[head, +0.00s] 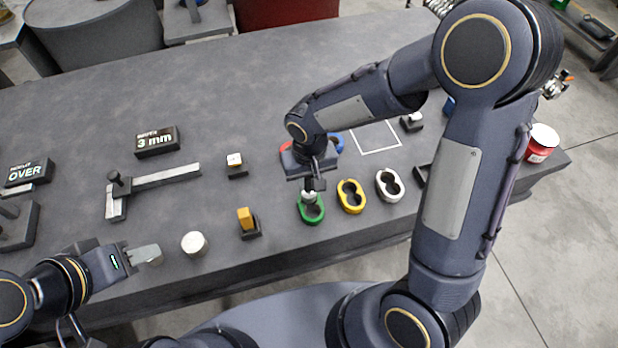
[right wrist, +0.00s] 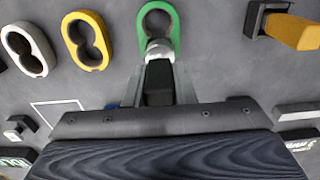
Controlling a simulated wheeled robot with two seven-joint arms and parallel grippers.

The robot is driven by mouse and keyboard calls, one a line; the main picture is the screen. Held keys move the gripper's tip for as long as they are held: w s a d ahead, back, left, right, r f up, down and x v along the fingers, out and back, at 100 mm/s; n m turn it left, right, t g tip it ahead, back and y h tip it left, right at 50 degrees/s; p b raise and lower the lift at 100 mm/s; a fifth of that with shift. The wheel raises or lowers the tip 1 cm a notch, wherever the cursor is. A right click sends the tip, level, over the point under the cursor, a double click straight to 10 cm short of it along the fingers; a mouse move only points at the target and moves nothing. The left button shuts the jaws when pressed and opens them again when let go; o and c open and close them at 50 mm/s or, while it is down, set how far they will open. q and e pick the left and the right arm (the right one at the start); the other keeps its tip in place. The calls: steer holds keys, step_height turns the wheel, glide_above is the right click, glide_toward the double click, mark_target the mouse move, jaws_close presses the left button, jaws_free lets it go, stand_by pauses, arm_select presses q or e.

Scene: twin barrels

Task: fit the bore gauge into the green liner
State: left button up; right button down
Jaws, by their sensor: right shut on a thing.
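The green liner (head: 313,222) lies on the table, a figure-eight ring with two bores; it also shows at the top of the right wrist view (right wrist: 175,28). My right gripper (head: 311,186) points down over it, shut on the bore gauge. The gauge's silver head (head: 309,196) is at the liner's far bore in the head view. In the right wrist view the gauge's black body (right wrist: 159,84) sits between the fingers. I cannot tell whether its tip is inside the bore or just above. My left gripper (head: 147,255) is low at the left, its opening unclear.
Yellow (head: 351,208) and white (head: 397,193) liners lie right of the green one. Red and blue pieces sit behind my right gripper. A white cylinder (head: 194,244), a yellow block (head: 245,217), a caliper (head: 160,179) and a "3 mm" sign (head: 156,142) stand to the left.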

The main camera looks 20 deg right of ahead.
mark_target(309, 188)
steer(key=shift+f+b, duration=1.55)
steer(key=shift+f, duration=0.2)
steer(key=c, duration=1.1)
jaws_free()
step_height(309, 188, up, 8)
steer(key=shift+f, duration=0.2)
steer(key=shift+s+r, duration=0.1)
steer(key=shift+r, duration=0.05)
